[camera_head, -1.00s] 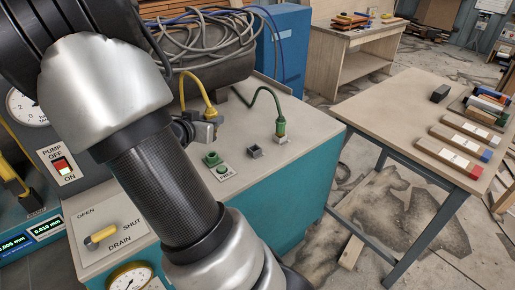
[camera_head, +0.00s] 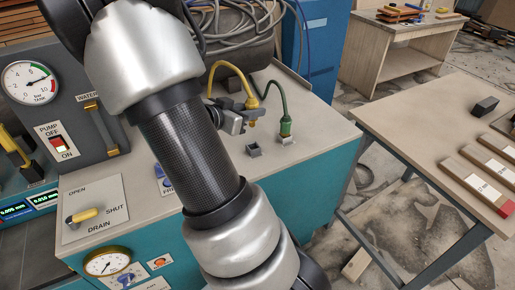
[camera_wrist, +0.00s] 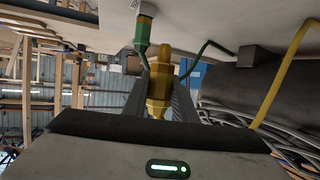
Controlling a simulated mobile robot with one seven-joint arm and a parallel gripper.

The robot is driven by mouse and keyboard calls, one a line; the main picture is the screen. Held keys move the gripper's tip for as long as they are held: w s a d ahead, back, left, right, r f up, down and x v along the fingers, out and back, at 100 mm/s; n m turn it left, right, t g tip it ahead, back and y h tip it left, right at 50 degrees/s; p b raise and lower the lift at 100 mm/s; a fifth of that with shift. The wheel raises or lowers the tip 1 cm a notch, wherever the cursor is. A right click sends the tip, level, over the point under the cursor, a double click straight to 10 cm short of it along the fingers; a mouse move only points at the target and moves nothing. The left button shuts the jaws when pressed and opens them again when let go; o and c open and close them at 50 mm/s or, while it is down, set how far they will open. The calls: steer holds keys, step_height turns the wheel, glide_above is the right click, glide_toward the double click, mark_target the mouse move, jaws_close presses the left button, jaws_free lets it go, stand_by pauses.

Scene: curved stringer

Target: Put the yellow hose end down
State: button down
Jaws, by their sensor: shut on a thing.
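The yellow hose end (camera_head: 252,113) is in my gripper (camera_head: 243,114), above the pale bench top. Its yellow hose (camera_head: 232,68) arches up and back to the left. In the wrist view, the brass-yellow hose end (camera_wrist: 159,88) sits between the two dark fingers of my gripper (camera_wrist: 163,82), which are shut on it. A small grey open holder (camera_head: 254,149) is on the bench top just below and in front of it, apart from the hose end. My arm hides part of the bench top.
The green hose end (camera_head: 286,128) stands in a grey holder right of my gripper; it also shows in the wrist view (camera_wrist: 143,32). Coiled grey hoses (camera_head: 247,20) lie behind. A drain lever (camera_head: 86,215) and gauge (camera_head: 107,262) are at left. A wooden table (camera_head: 420,120) stands right.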

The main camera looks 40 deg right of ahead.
steer(key=shift+s+f, duration=0.1)
steer(key=shift+f, duration=0.2)
step_height(320, 180, down, 9)
steer(key=shift+f+b, duration=0.2)
steer(key=shift+b, duration=1)
steer(key=shift+f, duration=0.2)
steer(key=c, duration=1.5)
jaws_free()
steer(key=shift+o, duration=0.2)
